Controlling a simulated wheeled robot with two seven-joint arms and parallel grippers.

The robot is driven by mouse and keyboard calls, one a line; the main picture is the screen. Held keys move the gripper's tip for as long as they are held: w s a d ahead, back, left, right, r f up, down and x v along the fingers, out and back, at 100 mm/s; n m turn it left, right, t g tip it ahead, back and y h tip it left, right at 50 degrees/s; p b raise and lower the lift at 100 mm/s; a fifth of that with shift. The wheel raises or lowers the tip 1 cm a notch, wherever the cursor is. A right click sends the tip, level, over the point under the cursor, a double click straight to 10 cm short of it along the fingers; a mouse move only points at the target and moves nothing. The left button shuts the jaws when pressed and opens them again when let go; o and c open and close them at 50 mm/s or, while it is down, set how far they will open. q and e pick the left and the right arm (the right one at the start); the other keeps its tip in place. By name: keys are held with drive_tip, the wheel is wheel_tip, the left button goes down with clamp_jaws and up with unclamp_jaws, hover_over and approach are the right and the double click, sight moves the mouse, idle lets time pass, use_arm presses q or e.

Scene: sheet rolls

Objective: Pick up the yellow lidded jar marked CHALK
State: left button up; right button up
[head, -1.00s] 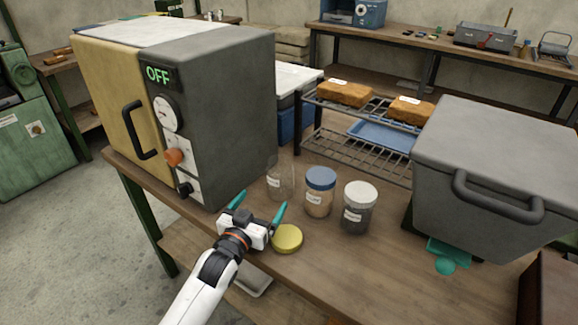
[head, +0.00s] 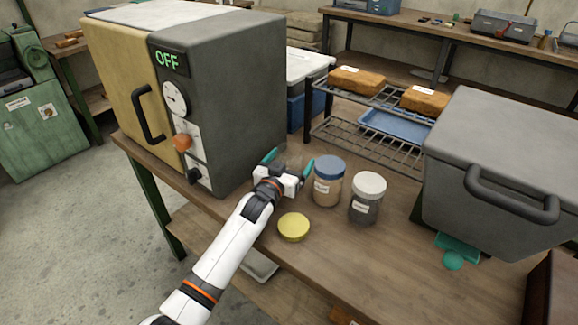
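A yellow round lid (head: 294,226) lies flat on the workbench, with no jar visible under it. A clear glass jar (head: 292,160) without a lid stands behind my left gripper, mostly hidden by it; its label is hidden now and was too small to read earlier. My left gripper (head: 288,162) is open, its teal fingers spread to either side of the clear jar. I cannot tell whether they touch it. My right gripper is not in view.
A blue-lidded jar (head: 328,181) stands close to the right finger, and a white-lidded jar (head: 367,198) stands beyond it. A grey oven reading OFF (head: 220,100) is at left.

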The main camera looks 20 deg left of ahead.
use_arm(q)
drive_tip(key=shift+w, duration=0.35)
drive_tip(key=shift+c, duration=0.2)
drive_tip(key=c, duration=1.2)
drive_tip(key=shift+r, duration=0.15)
